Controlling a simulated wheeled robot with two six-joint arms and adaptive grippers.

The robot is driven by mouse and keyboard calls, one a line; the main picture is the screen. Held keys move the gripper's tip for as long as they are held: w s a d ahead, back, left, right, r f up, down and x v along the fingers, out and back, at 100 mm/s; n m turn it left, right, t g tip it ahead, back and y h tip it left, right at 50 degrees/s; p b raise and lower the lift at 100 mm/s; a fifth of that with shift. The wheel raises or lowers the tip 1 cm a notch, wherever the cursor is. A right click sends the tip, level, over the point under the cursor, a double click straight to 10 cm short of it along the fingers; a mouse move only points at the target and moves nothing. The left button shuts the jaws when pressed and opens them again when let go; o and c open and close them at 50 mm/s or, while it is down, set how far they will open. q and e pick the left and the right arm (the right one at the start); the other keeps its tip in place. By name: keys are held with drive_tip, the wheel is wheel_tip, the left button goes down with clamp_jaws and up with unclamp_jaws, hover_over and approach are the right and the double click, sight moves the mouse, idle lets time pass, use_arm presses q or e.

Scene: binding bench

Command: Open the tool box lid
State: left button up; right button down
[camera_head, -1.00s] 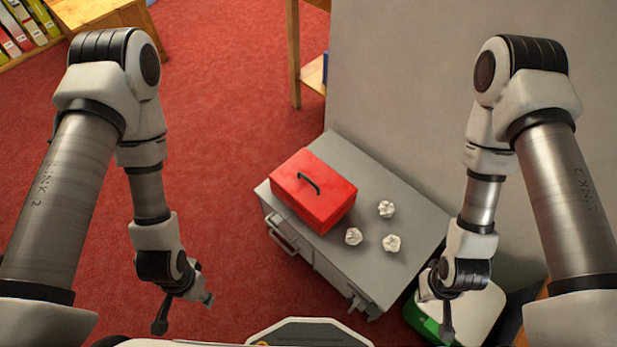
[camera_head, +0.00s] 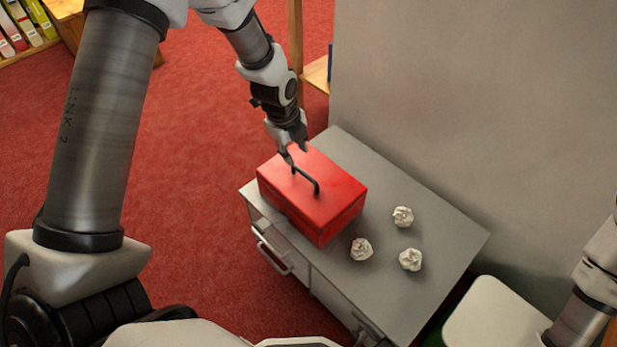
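The red tool box (camera_head: 325,209) stands on the grey cabinet top, at its left end. Its lid is closed, and a dark handle (camera_head: 308,180) stands up from the middle of the lid. My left gripper (camera_head: 294,157) is over the far left part of the lid, close to the far end of the handle. Its two fingers look spread apart, with nothing visible between them. I cannot tell whether a finger touches the handle or the lid. My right gripper is out of view; only part of my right arm shows at the right edge.
Three crumpled white paper balls (camera_head: 361,249), (camera_head: 403,216), (camera_head: 410,259) lie on the grey cabinet (camera_head: 440,234) right of the box. A grey panel (camera_head: 470,110) rises behind it. A white-lidded bin (camera_head: 492,318) stands at lower right. Red carpet is clear at left.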

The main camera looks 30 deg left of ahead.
sight(301, 170)
use_arm(q)
drive_tip(key=b+x, duration=0.2)
drive_tip(key=x, duration=0.5)
drive_tip(key=shift+f, duration=0.1)
clamp_jaws()
